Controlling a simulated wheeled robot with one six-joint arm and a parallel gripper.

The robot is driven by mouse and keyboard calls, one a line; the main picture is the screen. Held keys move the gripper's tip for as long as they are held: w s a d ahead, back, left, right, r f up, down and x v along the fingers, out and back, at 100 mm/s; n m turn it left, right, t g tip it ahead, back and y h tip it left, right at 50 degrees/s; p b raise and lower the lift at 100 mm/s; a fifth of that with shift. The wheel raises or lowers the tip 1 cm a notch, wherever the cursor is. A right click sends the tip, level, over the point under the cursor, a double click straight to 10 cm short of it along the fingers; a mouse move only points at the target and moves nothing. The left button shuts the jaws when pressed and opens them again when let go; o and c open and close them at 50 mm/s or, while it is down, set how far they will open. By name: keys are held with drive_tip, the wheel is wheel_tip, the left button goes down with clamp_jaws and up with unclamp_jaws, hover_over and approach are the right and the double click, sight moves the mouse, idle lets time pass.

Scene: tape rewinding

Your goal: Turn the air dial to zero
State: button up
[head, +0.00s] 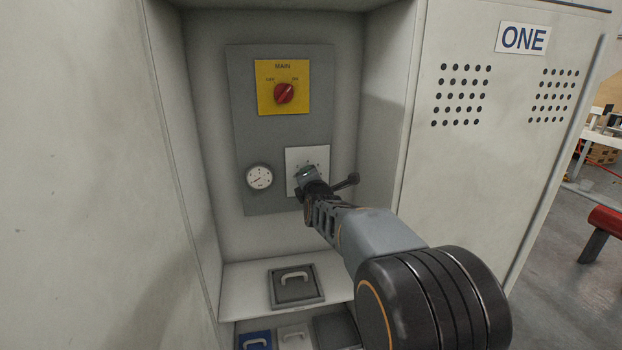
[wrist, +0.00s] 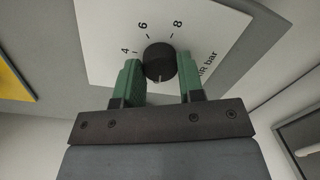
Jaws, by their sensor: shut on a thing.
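The air dial is a round black knob (wrist: 160,56) on a white plate (head: 307,154) marked "bar", with 4, 6 and 8 visible in the wrist view. A small pale mark shows on the knob's lower edge, away from those numbers. The lower part of the scale is hidden by the fingers.
Left of the plate is a round pressure gauge (head: 259,177). Above is a yellow MAIN panel (head: 268,75) with a red switch (head: 284,93). Below are a ledge with a grey handled lid (head: 296,287) and a blue one (head: 254,341). Cabinet walls close in the recess on both sides.

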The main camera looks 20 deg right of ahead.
drive_tip(key=shift+r, duration=0.1)
drive_tip(key=o, duration=0.9)
drive_tip(key=shift+s, duration=0.1)
drive_tip(key=shift+p+v, duration=0.7)
drive_tip(key=shift+v, duration=6.1)
